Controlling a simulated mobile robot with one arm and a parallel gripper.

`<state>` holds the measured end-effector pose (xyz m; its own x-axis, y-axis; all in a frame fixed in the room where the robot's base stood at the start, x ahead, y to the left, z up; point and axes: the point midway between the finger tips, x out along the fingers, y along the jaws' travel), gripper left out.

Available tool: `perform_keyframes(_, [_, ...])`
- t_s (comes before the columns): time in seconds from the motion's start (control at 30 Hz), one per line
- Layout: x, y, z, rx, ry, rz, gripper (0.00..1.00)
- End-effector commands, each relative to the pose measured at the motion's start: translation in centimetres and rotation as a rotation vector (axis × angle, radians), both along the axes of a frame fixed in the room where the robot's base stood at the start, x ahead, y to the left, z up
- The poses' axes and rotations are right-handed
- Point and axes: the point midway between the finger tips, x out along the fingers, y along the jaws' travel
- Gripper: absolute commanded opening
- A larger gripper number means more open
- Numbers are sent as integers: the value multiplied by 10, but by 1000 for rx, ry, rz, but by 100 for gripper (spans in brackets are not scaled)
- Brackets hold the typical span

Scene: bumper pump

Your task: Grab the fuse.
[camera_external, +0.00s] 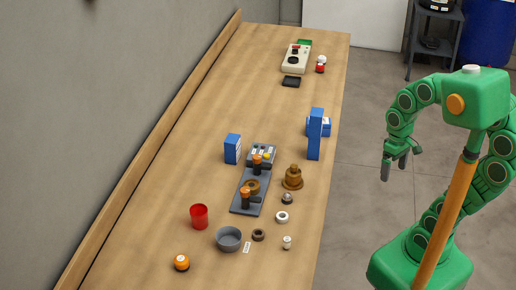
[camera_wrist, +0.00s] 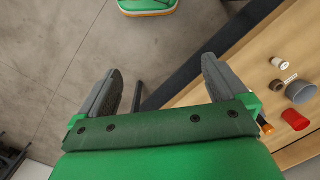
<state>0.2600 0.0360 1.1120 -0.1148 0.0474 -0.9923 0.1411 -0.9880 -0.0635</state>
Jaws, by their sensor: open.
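A small pale cylinder (camera_external: 287,242) with a darker band stands near the front right edge of the table and looks like the fuse. It also shows in the wrist view (camera_wrist: 279,64), at the upper right, outside my jaws. My gripper (camera_external: 393,167) points down over the floor, off the right side of the table and well apart from the cylinder. In the wrist view its two fingers (camera_wrist: 161,67) are spread, with only floor and the table's dark edge beyond them.
Near the cylinder are a dark ring (camera_external: 258,235), a white ring (camera_external: 282,217), a white tag (camera_external: 246,247) and a grey bowl (camera_external: 228,239). A red cup (camera_external: 199,216), an orange button (camera_external: 182,262), a brass part (camera_external: 293,177) and blue boxes (camera_external: 315,134) stand around. The table's left middle is clear.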

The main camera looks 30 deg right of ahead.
Motion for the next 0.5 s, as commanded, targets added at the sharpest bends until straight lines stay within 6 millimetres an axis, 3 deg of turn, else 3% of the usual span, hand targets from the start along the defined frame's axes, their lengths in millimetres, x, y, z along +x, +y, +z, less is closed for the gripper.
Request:
perform_keyframes(0.2, [-34, -31, -15, -57, 39, -117, 100])
perform_keyframes(0.4, [-41, -37, -17, -68, 46, -143, 100])
perform_keyframes(0.5, [-40, -37, -17, -68, 46, -142, 85])
